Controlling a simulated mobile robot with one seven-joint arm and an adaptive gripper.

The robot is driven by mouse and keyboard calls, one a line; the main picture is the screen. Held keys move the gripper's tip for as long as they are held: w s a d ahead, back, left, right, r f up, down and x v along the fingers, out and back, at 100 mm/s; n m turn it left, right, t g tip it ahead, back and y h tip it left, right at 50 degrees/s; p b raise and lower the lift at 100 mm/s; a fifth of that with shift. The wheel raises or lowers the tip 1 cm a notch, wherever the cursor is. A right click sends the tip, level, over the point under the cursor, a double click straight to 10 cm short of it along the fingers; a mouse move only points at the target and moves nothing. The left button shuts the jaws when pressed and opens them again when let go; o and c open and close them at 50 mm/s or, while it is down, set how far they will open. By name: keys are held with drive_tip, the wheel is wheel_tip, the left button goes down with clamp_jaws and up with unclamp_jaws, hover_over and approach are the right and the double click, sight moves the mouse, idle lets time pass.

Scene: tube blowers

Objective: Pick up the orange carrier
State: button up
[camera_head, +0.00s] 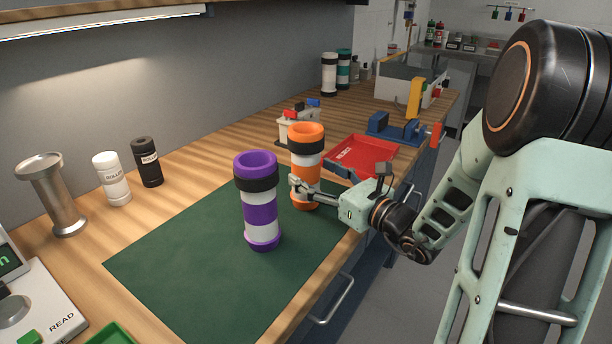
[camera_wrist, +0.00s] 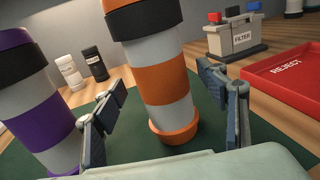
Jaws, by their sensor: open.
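The orange carrier (camera_head: 306,139) stands upright on the green mat (camera_head: 180,264), an orange and white cylinder with a black band near its top. In the wrist view the orange carrier (camera_wrist: 157,80) stands between the two fingers of my gripper (camera_wrist: 168,110), its orange foot on the mat. My gripper (camera_head: 298,190) is open, at the lower part of the carrier, with a finger on either side. In the head view the gripper hides part of the carrier's lower body.
A purple carrier (camera_head: 262,212) stands close on the left, beside the left finger in the wrist view. A red REJECT tray (camera_head: 372,151) lies to the right, with a FILTER box (camera_head: 297,131) behind. The mat's front left is clear.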

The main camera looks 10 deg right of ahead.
drive_tip(key=x, duration=0.3)
drive_tip(key=shift+w+a+r, duration=0.1)
drive_tip(key=shift+w, duration=0.2)
drive_tip(key=c, duration=1.4)
